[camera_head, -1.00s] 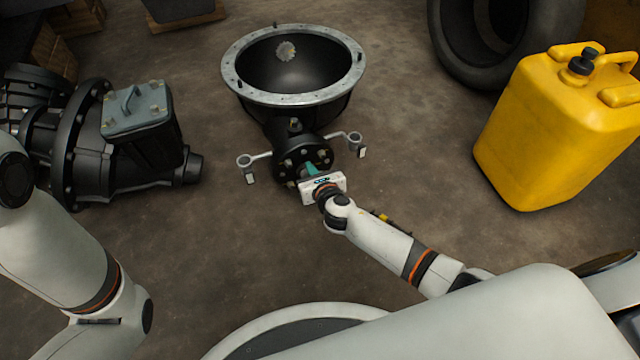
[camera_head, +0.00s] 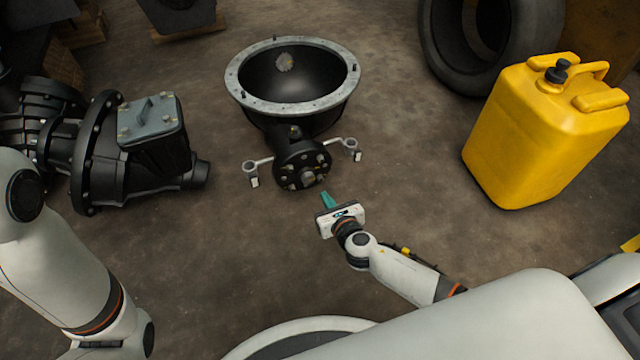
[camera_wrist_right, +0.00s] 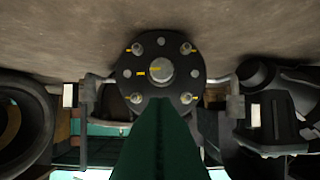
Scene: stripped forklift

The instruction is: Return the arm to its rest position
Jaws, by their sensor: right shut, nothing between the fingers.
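My right gripper (camera_head: 327,200) has teal fingers and is shut and empty. In the head view it stands apart from the black flanged housing (camera_head: 268,122), a little below and to the right of its bolted end plate (camera_head: 302,165). In the right wrist view the shut fingers (camera_wrist_right: 160,115) point at the round bolted end plate (camera_wrist_right: 150,72), which has yellow marks and a pale centre boss. My left arm (camera_head: 60,265) comes in at the lower left of the head view; its gripper is out of frame.
A black gearbox-like unit (camera_head: 100,150) with a grey cover lies at the left. A yellow jerrycan (camera_head: 540,135) stands at the right, with a large tyre (camera_head: 440,45) behind it. Two small brackets stick out beside the end plate. The floor between housing and jerrycan is clear.

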